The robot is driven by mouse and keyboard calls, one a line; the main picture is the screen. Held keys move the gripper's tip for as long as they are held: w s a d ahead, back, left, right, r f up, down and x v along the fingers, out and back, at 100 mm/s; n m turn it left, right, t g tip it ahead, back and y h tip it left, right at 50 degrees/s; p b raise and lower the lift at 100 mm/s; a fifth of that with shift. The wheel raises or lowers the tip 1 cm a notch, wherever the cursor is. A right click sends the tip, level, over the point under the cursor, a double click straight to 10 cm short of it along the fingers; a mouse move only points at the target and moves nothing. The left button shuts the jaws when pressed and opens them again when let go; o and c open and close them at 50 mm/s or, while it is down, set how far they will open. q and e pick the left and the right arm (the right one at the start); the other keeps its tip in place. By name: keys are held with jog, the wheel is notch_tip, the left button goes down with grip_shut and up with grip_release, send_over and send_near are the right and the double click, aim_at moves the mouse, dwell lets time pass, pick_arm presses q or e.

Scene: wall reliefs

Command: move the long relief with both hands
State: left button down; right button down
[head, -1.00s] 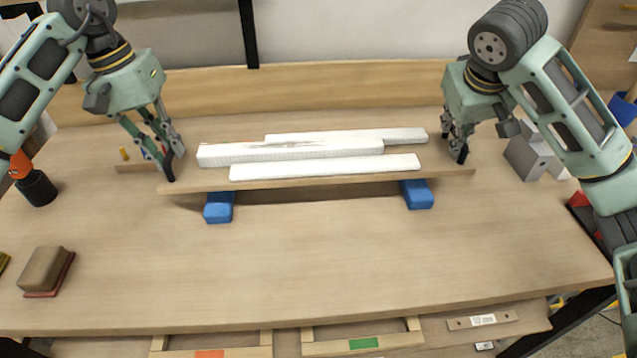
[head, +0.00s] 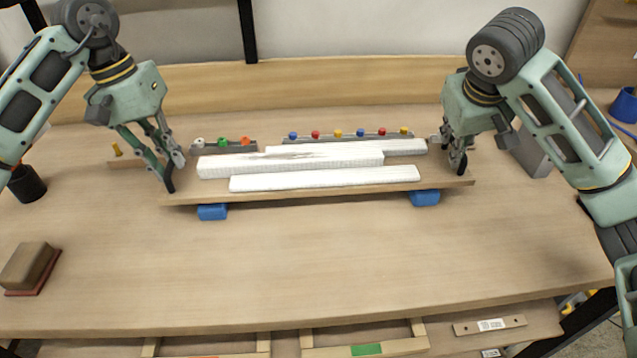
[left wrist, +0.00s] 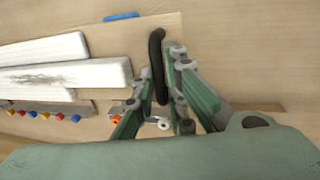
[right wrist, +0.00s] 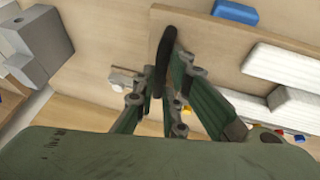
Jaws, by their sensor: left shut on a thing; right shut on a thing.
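The long relief (head: 320,196) is a thin wooden board with several white ribbed bars (head: 325,179) on it. It spans the middle of the head view, roughly level, with a gripper at each end. My left gripper (head: 168,184) is shut on its left end; the board also shows in the left wrist view (left wrist: 165,22). My right gripper (head: 458,166) is shut on its right end, which shows in the right wrist view (right wrist: 195,35). Two blue blocks (head: 212,212) (head: 425,198) show below the board's front edge, partly hidden by it. I cannot tell whether the board touches them.
Behind the board are rails with coloured knobs (head: 350,135). A brown block with a red base (head: 28,268) lies at the left, a dark cup (head: 27,184) behind it. A grey block (head: 532,153) stands beside my right gripper. The table's front (head: 320,275) is clear.

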pick_arm(q)
jog(key=shift+d+f+b, duration=0.3)
jog(key=shift+f+b, duration=0.1)
pick_arm(e)
jog(key=shift+a+f, duration=0.25)
jog(key=shift+f, duration=0.3)
pick_arm(q)
jog(key=c, duration=2)
grip_release()
pick_arm(e)
jog(key=c, duration=2)
grip_release()
jog(key=shift+c, duration=0.2)
pick_arm(q)
jog(key=shift+o, duration=0.8)
jog(key=shift+s+a, duration=0.1)
pick_arm(e)
jog(key=shift+o, duration=0.9)
jog(key=shift+s, duration=0.1)
pick_arm(q)
jog(key=shift+o, duration=0.4)
jog(key=shift+a, duration=0.1)
pick_arm(e)
jog(key=shift+o, duration=0.2)
jog(key=shift+d, duration=0.15)
